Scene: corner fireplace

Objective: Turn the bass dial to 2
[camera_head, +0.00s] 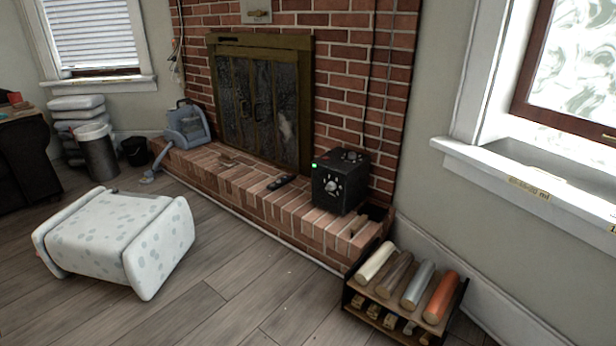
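A black box-shaped unit (328,189) stands on the right end of the brick hearth, in front of the brick wall. A round silver dial (333,186) is on its front face, with pale marks around it too small to read. A small green light (314,165) glows at the upper left of the front. Small reddish and pale details show on its top, too small to make out. I cannot tell which control is labelled bass or where it points. Neither of my grippers is in view.
The brick hearth (225,180) runs below the fireplace screen (262,100). A small dark object (281,182) lies on it. A rack of coloured rolls (405,290) stands at the right. A white spotted ottoman (110,235) sits left on clear wood floor (235,285).

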